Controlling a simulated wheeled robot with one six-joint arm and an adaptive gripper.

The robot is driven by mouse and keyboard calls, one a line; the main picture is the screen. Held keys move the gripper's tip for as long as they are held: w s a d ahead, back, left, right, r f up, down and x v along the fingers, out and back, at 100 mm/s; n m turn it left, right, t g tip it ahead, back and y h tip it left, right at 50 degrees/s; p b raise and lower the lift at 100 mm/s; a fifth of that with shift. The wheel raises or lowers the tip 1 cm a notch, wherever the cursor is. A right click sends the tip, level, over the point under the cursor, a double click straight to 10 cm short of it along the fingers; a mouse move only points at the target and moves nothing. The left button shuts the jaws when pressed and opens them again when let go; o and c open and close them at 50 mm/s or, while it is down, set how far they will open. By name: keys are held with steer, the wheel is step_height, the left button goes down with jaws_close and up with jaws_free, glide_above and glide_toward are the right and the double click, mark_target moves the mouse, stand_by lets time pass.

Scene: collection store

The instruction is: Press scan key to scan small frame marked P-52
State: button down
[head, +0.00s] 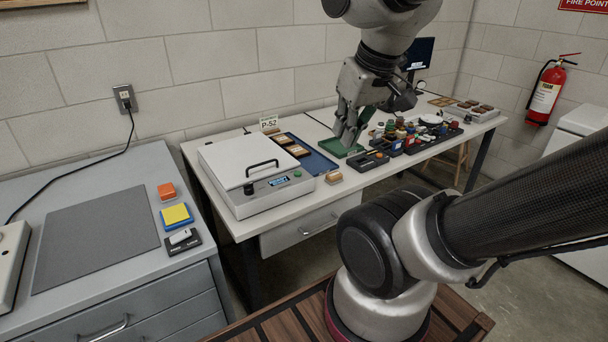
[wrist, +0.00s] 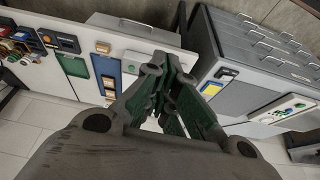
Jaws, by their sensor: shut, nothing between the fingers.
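A white flatbed unit (head: 240,160) with a black lid handle stands on the long white table. Its sloped front panel carries a black knob (head: 249,188), a small lit display (head: 279,182) and a green key (head: 298,173). A label reading P-52 (head: 269,123) stands behind it. Several small frames lie on a blue tray (head: 318,162) beside the unit; I cannot tell which is P-52. My gripper (head: 348,143) is shut and empty, above a green mat (head: 342,148) and right of the unit. Its fingers also show in the wrist view (wrist: 165,80).
A small tan block (head: 333,177) lies at the table's front edge. Dark trays of small items (head: 400,147) fill the table to the right. A grey cabinet (head: 100,235) at left holds a yellow pad (head: 176,214) and an orange block (head: 167,191). A fire extinguisher (head: 545,92) hangs at right.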

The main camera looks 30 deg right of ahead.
steer(key=w+a+n+t+y, duration=0.1)
steer(key=w+a+t, duration=0.2)
steer(key=w, duration=0.9)
steer(key=w+a+n+t+y, duration=0.1)
steer(key=w+a+t, duration=0.15)
steer(key=w, duration=0.95)
steer(key=m+g+h, duration=0.2)
steer(key=g+h, duration=0.2)
steer(key=h, duration=0.5)
glide_above(298, 174)
steer(key=w, duration=0.1)
step_height(298, 174, down, 16)
steer(key=shift+w+a+r+t, duration=0.2)
steer(key=shift+t, duration=0.05)
steer(key=shift+f, duration=4.4)
